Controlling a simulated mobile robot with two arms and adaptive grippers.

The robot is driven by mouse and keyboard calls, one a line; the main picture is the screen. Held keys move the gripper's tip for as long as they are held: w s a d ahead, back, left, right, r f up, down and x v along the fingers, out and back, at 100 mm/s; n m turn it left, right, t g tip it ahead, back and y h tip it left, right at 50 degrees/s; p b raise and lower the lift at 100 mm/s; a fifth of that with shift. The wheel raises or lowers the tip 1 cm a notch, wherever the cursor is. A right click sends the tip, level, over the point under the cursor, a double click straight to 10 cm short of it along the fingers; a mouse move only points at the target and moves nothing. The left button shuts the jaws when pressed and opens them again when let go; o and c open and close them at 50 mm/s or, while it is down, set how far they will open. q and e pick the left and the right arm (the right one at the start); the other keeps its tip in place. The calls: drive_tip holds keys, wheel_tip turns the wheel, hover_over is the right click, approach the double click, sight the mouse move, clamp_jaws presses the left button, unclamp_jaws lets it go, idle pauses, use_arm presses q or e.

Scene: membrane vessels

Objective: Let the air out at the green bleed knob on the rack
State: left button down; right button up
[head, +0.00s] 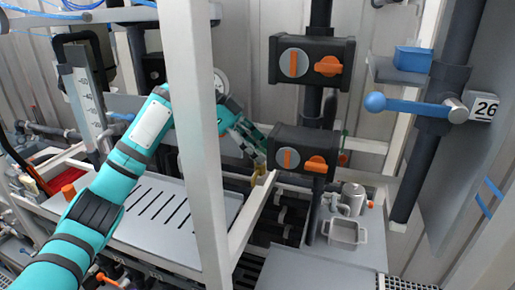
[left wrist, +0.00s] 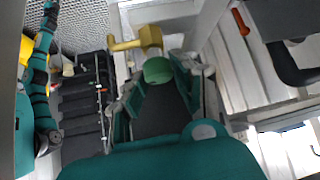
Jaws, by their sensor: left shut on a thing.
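The green bleed knob (left wrist: 158,70) shows in the left wrist view, on the near end of a brass valve body (left wrist: 149,38). My left gripper (left wrist: 160,84) has a finger on each side of the knob and is shut on it. In the head view my left gripper (head: 257,150) reaches behind the white upright to the brass fitting (head: 259,169). The knob is hidden there by the fingers. My right gripper is not seen in either view.
A white frame upright (head: 201,130) stands close in front of my left wrist. Dark valve blocks with orange handles (head: 312,62) and (head: 304,150) sit right of the gripper.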

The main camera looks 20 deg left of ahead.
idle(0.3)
use_arm(q)
drive_tip(key=c, duration=1.3)
unclamp_jaws()
drive_tip(key=v, duration=1.2)
drive_tip(key=shift+w+a, duration=0.1)
